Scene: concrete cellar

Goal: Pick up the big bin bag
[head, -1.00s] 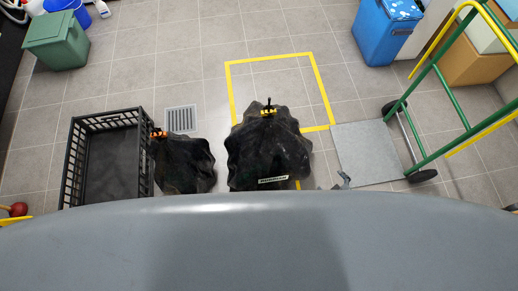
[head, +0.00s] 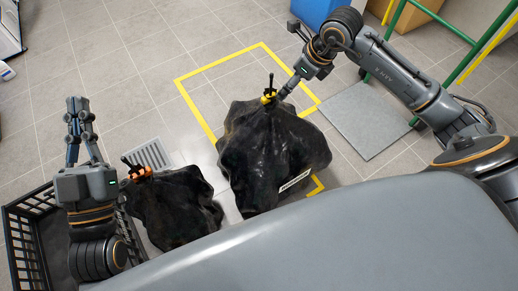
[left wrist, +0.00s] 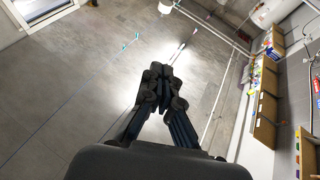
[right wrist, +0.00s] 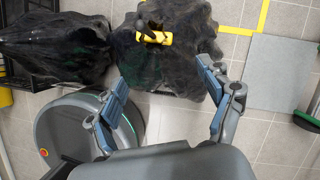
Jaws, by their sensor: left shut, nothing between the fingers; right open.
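The big bin bag (head: 265,150) is black and crumpled, with a yellow tie (head: 269,97) at its upright neck and a pale label low on its side. It also shows in the right wrist view (right wrist: 190,65). My right gripper (head: 287,88) is open close to the tie in the head view; in the right wrist view its spread fingers (right wrist: 163,72) point at the bag with nothing between them. My left gripper (head: 77,105) is shut and empty, left of the smaller bag; its closed fingers show in the left wrist view (left wrist: 158,75).
A smaller black bag (head: 175,212) with an orange tie stands left of the big one. A black crate (head: 18,225) is beyond it, partly behind my left arm. Yellow floor tape (head: 215,66) frames the big bag's spot.

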